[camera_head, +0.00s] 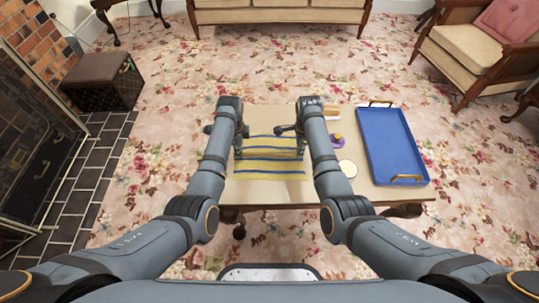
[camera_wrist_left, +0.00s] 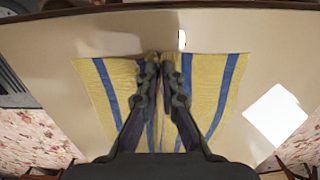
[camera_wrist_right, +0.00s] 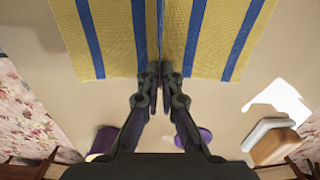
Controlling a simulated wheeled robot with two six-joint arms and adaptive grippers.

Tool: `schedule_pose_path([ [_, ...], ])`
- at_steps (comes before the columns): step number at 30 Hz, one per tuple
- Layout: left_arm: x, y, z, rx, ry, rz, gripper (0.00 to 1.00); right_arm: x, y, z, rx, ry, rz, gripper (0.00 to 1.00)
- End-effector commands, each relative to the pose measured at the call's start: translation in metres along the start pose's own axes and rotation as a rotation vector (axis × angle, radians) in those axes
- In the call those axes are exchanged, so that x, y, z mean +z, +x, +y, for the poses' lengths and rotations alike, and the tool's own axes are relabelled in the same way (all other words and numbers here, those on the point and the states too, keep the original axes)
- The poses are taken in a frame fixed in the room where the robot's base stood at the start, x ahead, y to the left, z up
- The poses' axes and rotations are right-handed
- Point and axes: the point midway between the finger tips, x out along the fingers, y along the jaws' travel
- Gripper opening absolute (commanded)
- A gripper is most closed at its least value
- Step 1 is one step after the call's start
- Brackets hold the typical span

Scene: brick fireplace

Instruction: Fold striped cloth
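The striped cloth (camera_head: 268,166), yellow with blue stripes, lies spread on the low table (camera_head: 272,193), with its stripes running left to right. My left gripper (camera_head: 238,152) is at the cloth's left edge. In the left wrist view its fingers (camera_wrist_left: 161,62) are together, with cloth drawn in between them. My right gripper (camera_head: 301,150) is at the cloth's right edge. In the right wrist view its fingers (camera_wrist_right: 160,72) are close together, and a crease runs through the cloth (camera_wrist_right: 210,35) from between them. The fingers hide small parts of both edges.
A blue tray (camera_head: 391,142) with gold handles lies on the table's right side. The table's front strip is clear.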

Motion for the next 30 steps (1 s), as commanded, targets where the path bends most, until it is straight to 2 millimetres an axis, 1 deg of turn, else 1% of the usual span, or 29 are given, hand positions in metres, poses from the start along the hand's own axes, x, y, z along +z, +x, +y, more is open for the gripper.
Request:
schedule_pose_path([
  [1,0.0,0.004,0.003,0.007,0.0,-0.001,0.0,0.0,0.002,0.001,0.002,0.0,0.001,0.0],
  [21,0.0,0.004,0.003,0.008,0.0,-0.001,0.0,0.0,0.001,0.001,0.002,0.0,0.0,0.0],
  [26,0.0,-0.005,0.003,0.008,0.0,-0.001,0.0,0.0,-0.008,0.001,0.001,0.0,0.0,0.0],
  [30,0.0,-0.022,0.002,0.005,0.0,-0.001,0.0,0.0,-0.024,0.0,0.001,0.0,0.0,0.0],
])
